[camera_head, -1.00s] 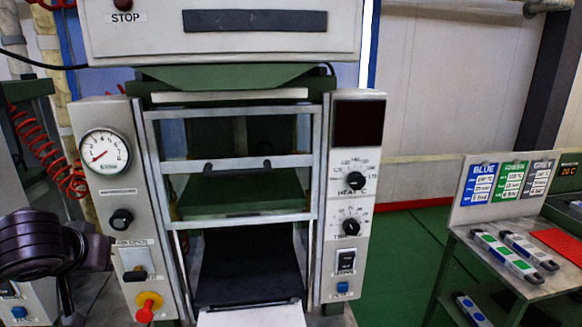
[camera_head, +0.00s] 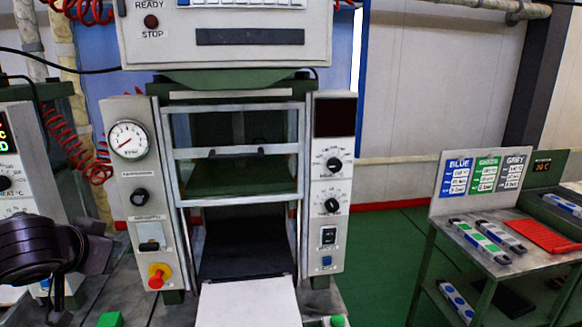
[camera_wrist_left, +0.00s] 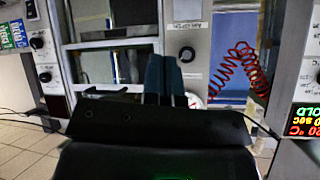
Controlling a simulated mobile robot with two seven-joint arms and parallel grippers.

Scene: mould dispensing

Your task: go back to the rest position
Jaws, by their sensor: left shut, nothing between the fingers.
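My left arm (camera_head: 40,250), dark and rounded, is folded at the left edge of the head view, in front of the machines; its fingertips cannot be made out there. In the left wrist view my left gripper (camera_wrist_left: 163,78) shows two dark fingers side by side, shut, with nothing between them. A grey press panel with a knob (camera_wrist_left: 187,54) is behind the fingers. My right gripper is in neither view.
The press (camera_head: 235,150) stands in the centre, with a white plate (camera_head: 248,303) in front.

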